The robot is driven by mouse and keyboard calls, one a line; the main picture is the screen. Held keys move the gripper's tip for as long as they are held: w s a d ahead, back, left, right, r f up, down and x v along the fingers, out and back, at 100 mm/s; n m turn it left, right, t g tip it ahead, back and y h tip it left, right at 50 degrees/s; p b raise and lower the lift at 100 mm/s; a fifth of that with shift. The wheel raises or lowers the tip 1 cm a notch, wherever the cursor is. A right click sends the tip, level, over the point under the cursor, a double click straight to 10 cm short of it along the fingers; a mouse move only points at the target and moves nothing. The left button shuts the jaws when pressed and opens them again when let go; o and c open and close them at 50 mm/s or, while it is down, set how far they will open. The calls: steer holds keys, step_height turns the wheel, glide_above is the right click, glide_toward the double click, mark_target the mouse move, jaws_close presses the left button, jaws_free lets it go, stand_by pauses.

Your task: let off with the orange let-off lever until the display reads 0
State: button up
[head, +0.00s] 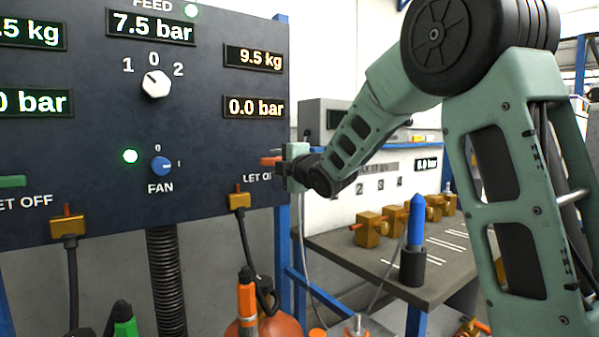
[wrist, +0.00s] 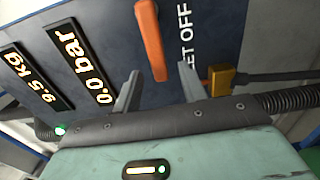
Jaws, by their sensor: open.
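The orange let-off lever (head: 269,161) is on the right side of the dark panel, beside the partly covered LET OFF label. It also shows in the wrist view (wrist: 150,38), slightly tilted, with its lower end between my fingertips as seen there. I cannot tell whether a finger touches it. My gripper (head: 284,166) is open at the panel's right edge; both fingers show in the wrist view (wrist: 160,72). The pressure display (head: 255,107) above the lever reads 0.0 bar; it also shows in the wrist view (wrist: 84,66).
A weight display (head: 254,58) reads 9.5 kg. A fan knob (head: 161,166) and a white selector knob (head: 155,84) are on the panel. A brass fitting (head: 239,201) with a hose hangs below the lever. A bench (head: 440,262) with brass valves stands at right.

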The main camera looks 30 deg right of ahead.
steer(key=s, duration=1.1)
steer(key=shift+d+b, duration=0.15)
steer(key=shift+b, duration=0.2)
